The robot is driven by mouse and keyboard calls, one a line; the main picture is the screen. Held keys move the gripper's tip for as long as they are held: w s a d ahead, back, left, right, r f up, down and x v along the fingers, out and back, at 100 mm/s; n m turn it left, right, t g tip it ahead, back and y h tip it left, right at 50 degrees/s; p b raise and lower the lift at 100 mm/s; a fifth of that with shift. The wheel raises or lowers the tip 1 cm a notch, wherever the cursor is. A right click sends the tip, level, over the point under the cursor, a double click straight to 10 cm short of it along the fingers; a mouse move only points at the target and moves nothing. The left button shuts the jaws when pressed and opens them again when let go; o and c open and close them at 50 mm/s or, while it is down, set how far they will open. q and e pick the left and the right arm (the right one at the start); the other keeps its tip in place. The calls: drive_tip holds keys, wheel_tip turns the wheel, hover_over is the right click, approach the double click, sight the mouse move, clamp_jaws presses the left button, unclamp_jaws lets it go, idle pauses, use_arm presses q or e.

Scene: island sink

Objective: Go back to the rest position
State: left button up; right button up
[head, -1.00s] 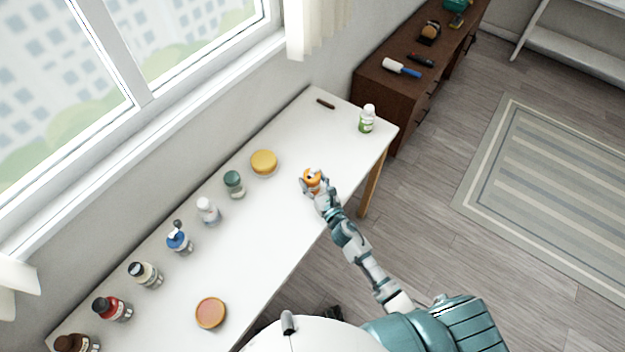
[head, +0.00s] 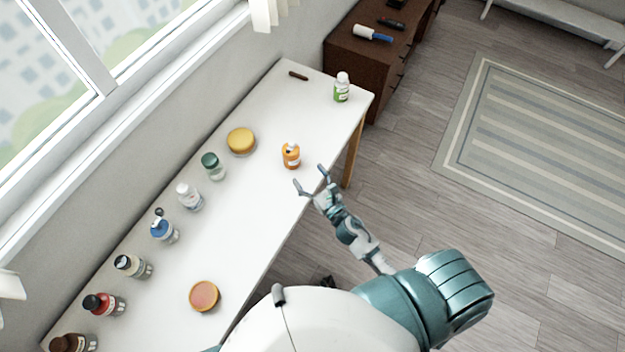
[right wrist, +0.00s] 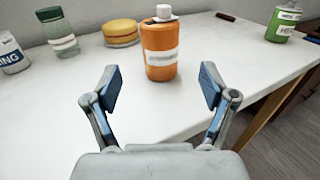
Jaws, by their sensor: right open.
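My right gripper (head: 312,182) is open and empty at the front edge of the white table. An orange bottle (head: 291,157) with a white label and a white top stands upright on the table, just beyond the fingertips. In the right wrist view the orange bottle (right wrist: 160,50) stands ahead of the two spread fingers (right wrist: 160,88), apart from both. My left gripper is in neither view.
The white table (head: 250,200) carries a row of several bottles along the wall, a yellow round item (head: 241,141), a pink-topped round item (head: 204,295) and a green-labelled bottle (head: 341,88). A brown cabinet (head: 350,60) stands behind. Floor (head: 420,190) is clear at right.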

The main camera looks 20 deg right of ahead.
drive_tip(key=shift+v, duration=1.1)
